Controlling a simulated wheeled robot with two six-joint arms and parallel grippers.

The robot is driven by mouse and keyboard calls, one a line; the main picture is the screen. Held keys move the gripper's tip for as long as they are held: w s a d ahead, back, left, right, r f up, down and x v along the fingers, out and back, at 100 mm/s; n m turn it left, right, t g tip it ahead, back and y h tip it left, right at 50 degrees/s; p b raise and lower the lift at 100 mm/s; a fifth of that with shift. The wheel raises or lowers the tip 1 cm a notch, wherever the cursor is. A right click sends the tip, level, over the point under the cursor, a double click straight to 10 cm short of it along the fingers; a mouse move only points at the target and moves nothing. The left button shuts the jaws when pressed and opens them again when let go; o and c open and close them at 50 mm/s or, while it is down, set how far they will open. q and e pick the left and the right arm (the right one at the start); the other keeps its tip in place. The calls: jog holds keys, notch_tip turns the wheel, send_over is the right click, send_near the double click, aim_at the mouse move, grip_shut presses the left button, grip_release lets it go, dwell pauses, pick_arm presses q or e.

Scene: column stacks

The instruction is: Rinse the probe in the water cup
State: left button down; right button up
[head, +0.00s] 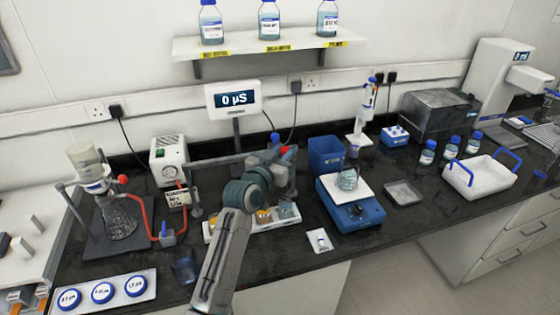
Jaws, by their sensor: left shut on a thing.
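My left gripper (268,165) is in the middle of the bench, in front of the meter stand and above the cup tray. It is shut on the probe, whose blue top (275,136) shows just above the jaws. The probe's lower part and tip are hidden by my gripper and arm. The white cup tray (246,234) holds cups with amber liquid (263,215) and a clear cup (286,210) at its right end. A dark clear beaker (184,266) stands left of my arm. I cannot tell which one is the water cup. The meter display (234,99) reads 0 µS.
A blue stirrer (352,216) with a beaker (348,179) stands right of the tray, with a blue bin (325,155) behind. A flask stand (110,240) with red tubing is at left. Round blue-rimmed lids (103,292) lie front left. A white basket (482,178) is at right.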

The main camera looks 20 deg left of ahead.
pick_arm(q)
jog(key=shift+w+d+r, duration=0.1)
jog(key=shift+d+r, duration=0.05)
jog(key=shift+r, duration=0.1)
jog(key=c, duration=1.5)
grip_release()
jog(key=shift+r, duration=0.1)
jog(key=shift+s+f+b, duration=0.25)
jog(key=shift+s+b, duration=0.1)
jog(key=shift+s, duration=0.05)
jog(key=s+a+b, duration=0.2)
jog(key=s+b, duration=0.1)
jog(key=s, duration=0.7)
jog(key=shift+r+b, duration=0.15)
jog(key=shift+b, duration=0.2)
pick_arm(e)
jog(key=w+f, duration=0.2)
jog(key=f, duration=0.2)
jog(key=shift+w+a+f, duration=0.1)
jog(key=shift+w, duration=0.3)
